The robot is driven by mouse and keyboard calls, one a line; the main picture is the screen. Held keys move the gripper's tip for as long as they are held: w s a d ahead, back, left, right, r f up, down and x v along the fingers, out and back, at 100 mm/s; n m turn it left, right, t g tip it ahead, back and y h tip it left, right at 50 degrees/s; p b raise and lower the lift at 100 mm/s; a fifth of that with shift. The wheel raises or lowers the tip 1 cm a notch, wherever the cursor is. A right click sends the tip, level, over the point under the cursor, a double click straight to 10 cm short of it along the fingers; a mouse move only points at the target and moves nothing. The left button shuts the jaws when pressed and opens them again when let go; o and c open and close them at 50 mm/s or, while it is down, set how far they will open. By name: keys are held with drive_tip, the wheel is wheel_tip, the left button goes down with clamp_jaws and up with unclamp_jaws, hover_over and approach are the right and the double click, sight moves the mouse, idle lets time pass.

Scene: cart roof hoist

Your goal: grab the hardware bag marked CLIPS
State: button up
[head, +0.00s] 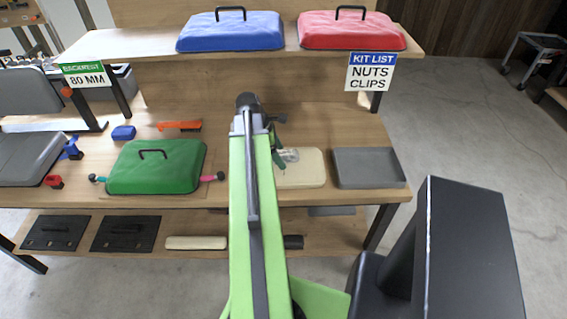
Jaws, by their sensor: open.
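No bag with a readable CLIPS mark shows. A small pale, partly clear item (290,155) lies at the back left of a cream board or tray (305,172) on the bench; I cannot tell whether it is a bag. My gripper (277,150), with green fingers, is open just left of this item, partly hidden behind my arm. I cannot tell whether it touches the item. The kit list sign (370,72) on the upper shelf reads NUTS and CLIPS.
A grey tray (368,167) stands right of the cream board. A green lidded case (156,166) lies left of my arm, with an orange tool (180,125) behind it. Blue (231,31) and red (350,30) cases sit on the upper shelf (130,43) above the bench.

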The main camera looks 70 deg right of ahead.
drive_tip(key=shift+f, duration=0.1)
drive_tip(key=c, duration=1.6)
drive_tip(key=shift+o, duration=0.2)
